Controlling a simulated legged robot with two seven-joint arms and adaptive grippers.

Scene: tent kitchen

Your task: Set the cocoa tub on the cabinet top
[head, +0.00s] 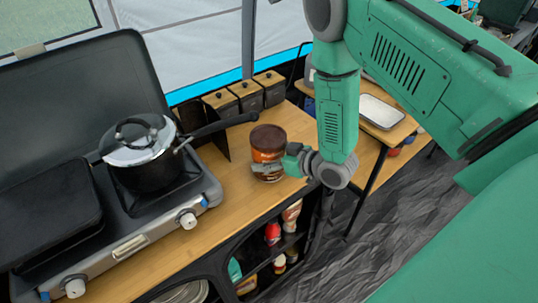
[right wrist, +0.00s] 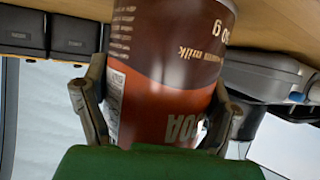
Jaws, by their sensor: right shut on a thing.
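The cocoa tub (head: 268,144) is a brown and orange cylinder with a dark lid, upright at the right end of the wooden cabinet top (head: 222,213). My right gripper (head: 268,168) is shut on the tub from the right side. In the right wrist view, the fingers flank the tub (right wrist: 165,75), one on each side, and the picture is upside down. I cannot tell whether the tub's base touches the wood or is just above it. My left gripper is not in view.
A camping stove (head: 125,250) with a lidded pot (head: 150,165) stands left on the top; the pot's black handle points toward the tub. Several dark canisters (head: 246,95) line the back edge. Open shelves (head: 275,265) are below. A side table with a metal tray (head: 381,112) stands right.

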